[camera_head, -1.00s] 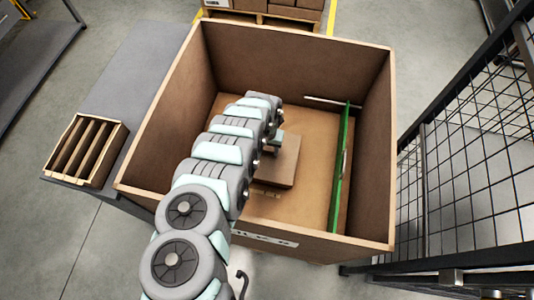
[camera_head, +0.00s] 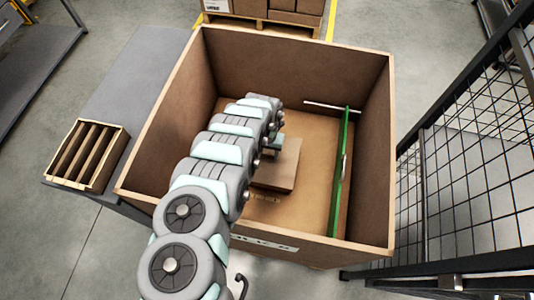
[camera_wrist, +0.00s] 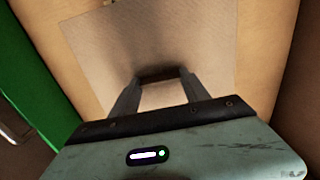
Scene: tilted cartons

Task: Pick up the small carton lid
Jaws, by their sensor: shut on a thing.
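The small carton lid (camera_head: 279,170) is a flat, brown, square piece inside the large open carton, near the middle of its floor. My gripper reaches down into the carton from the near left, and my arm covers part of the lid in the head view. In the wrist view the lid (camera_wrist: 200,35) lies just beyond the fingers. My gripper (camera_wrist: 157,76) is shut on the lid, with its fingertips at the near edge. I cannot tell whether the lid is clear of the floor.
The tall walls of the large carton (camera_head: 375,165) surround my gripper. A green-edged panel (camera_head: 342,170) stands upright along the right side inside; its green face shows in the wrist view (camera_wrist: 30,85). A divided wooden box (camera_head: 88,153) is outside left. A black mesh fence (camera_head: 475,160) stands right.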

